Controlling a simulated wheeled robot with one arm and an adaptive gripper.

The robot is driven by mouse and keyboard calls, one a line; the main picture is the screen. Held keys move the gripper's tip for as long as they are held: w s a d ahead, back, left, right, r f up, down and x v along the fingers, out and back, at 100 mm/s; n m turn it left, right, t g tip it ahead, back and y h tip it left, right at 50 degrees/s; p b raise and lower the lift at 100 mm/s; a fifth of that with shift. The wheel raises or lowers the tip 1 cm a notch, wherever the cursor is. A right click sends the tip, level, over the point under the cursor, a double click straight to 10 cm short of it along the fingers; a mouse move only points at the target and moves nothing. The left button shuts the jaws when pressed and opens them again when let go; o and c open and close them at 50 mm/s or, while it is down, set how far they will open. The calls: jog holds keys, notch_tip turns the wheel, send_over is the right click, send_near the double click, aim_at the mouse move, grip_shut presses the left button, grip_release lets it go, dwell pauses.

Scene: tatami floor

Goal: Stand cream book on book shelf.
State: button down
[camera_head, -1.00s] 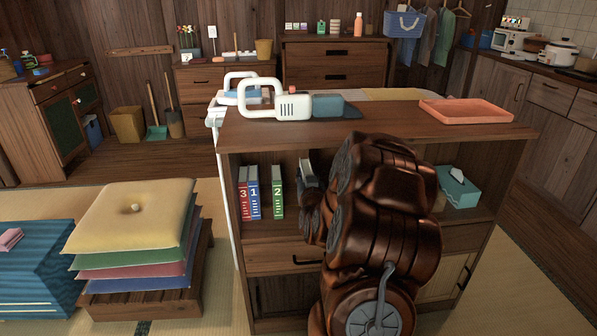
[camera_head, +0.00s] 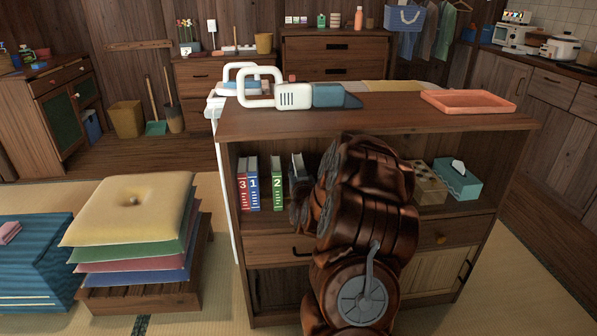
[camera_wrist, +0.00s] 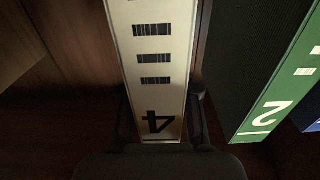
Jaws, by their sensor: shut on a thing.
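The cream book (camera_wrist: 155,60), marked with a 4 and black bars, is between the fingers of my gripper (camera_wrist: 160,118) in the wrist view. The gripper is shut on it. In the head view, the top of the cream book (camera_head: 298,164) shows inside the upper compartment of the book shelf (camera_head: 380,126), right of the green book. It looks upright. My arm hides most of it there, and I cannot tell whether its bottom touches the shelf board. My gripper (camera_head: 300,205) is partly hidden beside the arm.
Red (camera_head: 242,188), blue (camera_head: 253,187) and green (camera_head: 277,187) books stand left of the cream book; the green one (camera_wrist: 272,100) is close beside it. A beige box (camera_head: 430,186) and a teal tissue box (camera_head: 458,182) stand at the compartment's right. Stacked cushions (camera_head: 130,210) are left of the shelf.

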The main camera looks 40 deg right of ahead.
jog(key=c, duration=0.8)
grip_release()
jog(key=shift+f, duration=0.1)
jog(key=shift+c, duration=0.2)
jog(key=b+v, duration=0.6)
jog(key=b, duration=0.3)
jog(key=shift+s+a, duration=0.15)
jog(key=shift+a, duration=0.05)
jog(key=shift+s+a+b, duration=0.1)
jog(key=shift+b, duration=0.3)
